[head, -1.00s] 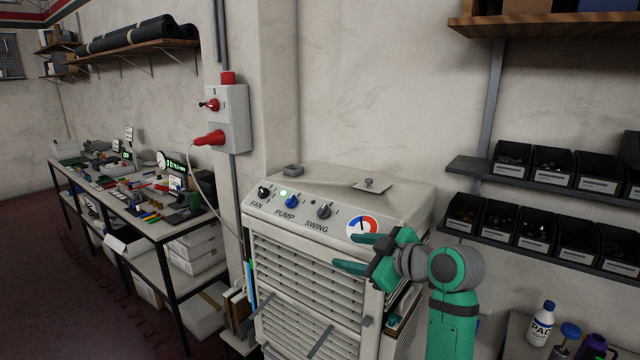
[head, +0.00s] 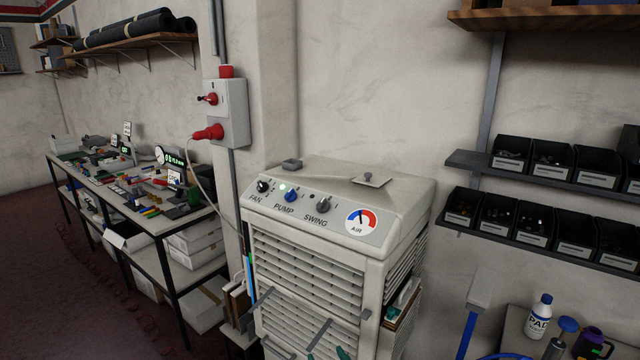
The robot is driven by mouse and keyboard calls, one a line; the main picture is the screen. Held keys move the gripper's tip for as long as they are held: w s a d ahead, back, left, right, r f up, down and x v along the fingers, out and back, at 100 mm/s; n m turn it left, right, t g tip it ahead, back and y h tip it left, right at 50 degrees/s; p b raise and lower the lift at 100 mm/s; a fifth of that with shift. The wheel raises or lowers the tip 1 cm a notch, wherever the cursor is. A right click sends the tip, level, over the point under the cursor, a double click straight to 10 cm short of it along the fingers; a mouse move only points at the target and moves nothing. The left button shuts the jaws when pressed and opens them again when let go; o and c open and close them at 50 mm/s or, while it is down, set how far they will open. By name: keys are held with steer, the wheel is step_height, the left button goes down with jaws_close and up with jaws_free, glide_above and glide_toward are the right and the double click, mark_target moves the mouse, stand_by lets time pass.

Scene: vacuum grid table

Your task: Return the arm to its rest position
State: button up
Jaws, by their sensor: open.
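Only small teal tips of my gripper (head: 327,355) show at the bottom edge of the head view, in front of the louvred front of the white air cooler (head: 340,215). The fingers are open, and nothing is seen between them. The rest of my gripper and my arm are out of view below. The cooler's top panel is now unobstructed, with its FAN knob (head: 263,187), blue PUMP knob (head: 290,196), SWING knob (head: 323,205) and round AIR gauge (head: 360,222). A green light is lit near the PUMP knob.
A red-and-grey switch box (head: 226,112) is on the wall, with a cable hanging from its red plug. A cluttered workbench (head: 150,222) stands at left. Bins (head: 565,228) line shelves at right. A white bottle (head: 538,318) stands on a small table at lower right.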

steer(key=s+a+f+m+h, duration=0.15)
steer(key=s+f, duration=0.25)
steer(key=s, duration=0.4)
steer(key=s+f+m+h, duration=0.1)
steer(key=s+f+h, duration=0.1)
steer(key=s+f, duration=0.45)
steer(key=s+f+m+h, duration=0.1)
steer(key=s+f+m, duration=0.1)
steer(key=s, duration=0.7)
steer(key=s+r, duration=0.4)
steer(key=s, duration=0.7)
steer(key=s+r+t, duration=0.1)
steer(key=s+r, duration=0.2)
steer(key=s, duration=0.9)
steer(key=shift+a+r+n, duration=0.3)
steer(key=shift+r+n, duration=0.05)
steer(key=shift+n, duration=0.1)
steer(key=shift+c, duration=0.7)
